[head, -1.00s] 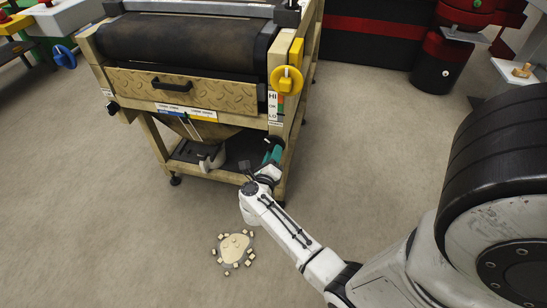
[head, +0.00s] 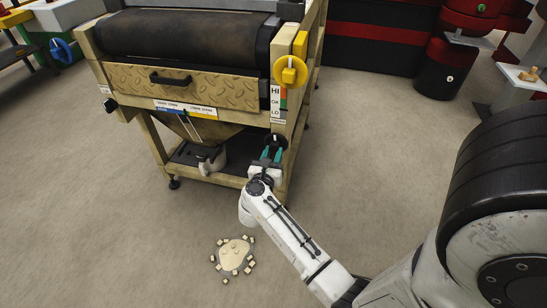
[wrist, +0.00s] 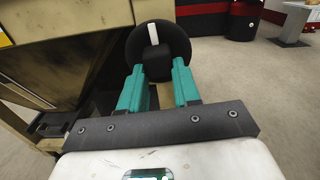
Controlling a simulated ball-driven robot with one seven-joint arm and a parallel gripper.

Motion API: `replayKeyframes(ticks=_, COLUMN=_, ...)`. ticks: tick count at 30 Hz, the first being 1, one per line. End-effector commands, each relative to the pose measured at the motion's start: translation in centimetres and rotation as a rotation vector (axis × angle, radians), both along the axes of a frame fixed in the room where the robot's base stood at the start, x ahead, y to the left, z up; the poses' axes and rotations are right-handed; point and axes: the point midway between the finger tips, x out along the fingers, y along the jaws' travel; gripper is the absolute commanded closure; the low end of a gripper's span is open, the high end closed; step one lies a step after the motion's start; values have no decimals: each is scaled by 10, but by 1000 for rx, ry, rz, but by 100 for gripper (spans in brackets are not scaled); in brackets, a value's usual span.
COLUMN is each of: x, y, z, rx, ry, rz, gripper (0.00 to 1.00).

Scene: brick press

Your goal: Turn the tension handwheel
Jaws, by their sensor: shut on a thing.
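A black handwheel (head: 275,142) is on the front right leg of the tan press, below the HI/OK/LO gauge (head: 276,102). In the wrist view the black handwheel (wrist: 172,38) shows a round rim, a raised hub and a white mark pointing up. My gripper (head: 272,153) is at this wheel with its teal fingers pointing at it. In the wrist view my gripper (wrist: 158,74) has one finger on each side of the hub and is shut on it. The fingers hide part of the wheel's lower rim. The gauge's pointer is too small to read.
A yellow handwheel (head: 290,71) sits higher on the press's right side. The press has a drawer (head: 185,86) with a black handle and a lower shelf. A pale pile with small bricks (head: 233,253) lies on the floor near my arm. The floor left of it is clear.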

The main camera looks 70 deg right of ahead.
Motion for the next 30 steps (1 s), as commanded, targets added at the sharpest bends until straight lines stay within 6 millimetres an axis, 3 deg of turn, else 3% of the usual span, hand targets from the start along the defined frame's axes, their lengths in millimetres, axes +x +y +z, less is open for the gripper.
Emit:
replayKeyframes(ticks=21, x=1, y=1, z=-2, rx=9, ry=-72, rz=2, gripper=99)
replayKeyframes(ticks=22, x=1, y=1, z=-2, rx=9, ry=-72, rz=2, gripper=65)
replayKeyframes(ticks=30, x=1, y=0, z=-1, rx=7, ry=-72, rz=1, gripper=43)
